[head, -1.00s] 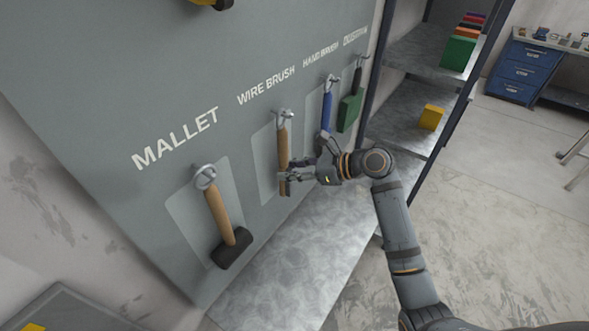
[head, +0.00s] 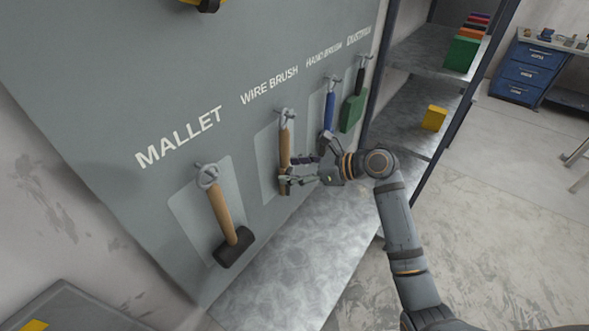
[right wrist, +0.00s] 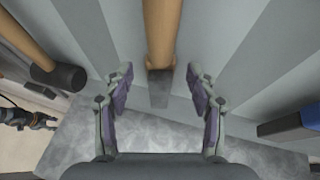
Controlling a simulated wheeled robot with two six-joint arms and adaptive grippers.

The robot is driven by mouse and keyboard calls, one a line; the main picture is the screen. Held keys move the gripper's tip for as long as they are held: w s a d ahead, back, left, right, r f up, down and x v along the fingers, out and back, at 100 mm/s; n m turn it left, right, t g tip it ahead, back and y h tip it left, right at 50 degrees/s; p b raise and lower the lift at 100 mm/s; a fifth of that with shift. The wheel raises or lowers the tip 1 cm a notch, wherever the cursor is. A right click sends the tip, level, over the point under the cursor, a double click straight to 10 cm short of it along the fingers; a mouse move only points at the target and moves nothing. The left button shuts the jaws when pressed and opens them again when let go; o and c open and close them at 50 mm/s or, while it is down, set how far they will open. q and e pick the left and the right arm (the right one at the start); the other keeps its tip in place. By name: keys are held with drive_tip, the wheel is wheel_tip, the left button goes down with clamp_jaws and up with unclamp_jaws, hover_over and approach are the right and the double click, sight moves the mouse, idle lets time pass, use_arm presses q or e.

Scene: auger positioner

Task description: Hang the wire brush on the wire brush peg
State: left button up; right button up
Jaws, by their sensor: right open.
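The wire brush (head: 285,147), with a wooden handle, hangs upright by its top ring on the wire brush peg (head: 286,112) under the "WIRE BRUSH" label. My right gripper (head: 288,171) is open at the brush's lower part. In the right wrist view, the brush handle (right wrist: 161,35) comes down from the top, with its grey lower end (right wrist: 160,88) between the spread fingers (right wrist: 160,85). A gap shows on both sides. A dark arm, likely my left one, shows small at the left edge of the right wrist view; its fingers are unclear.
A mallet (head: 223,210) hangs to the left. A blue-handled hand brush (head: 329,110) and a green dustpan (head: 352,112) hang close on the right. A metal shelf surface (head: 290,260) lies below the board (head: 130,80). Shelves with boxes stand at right.

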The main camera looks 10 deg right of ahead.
drive_tip(key=shift+d, duration=0.1)
drive_tip(key=v, duration=1.2)
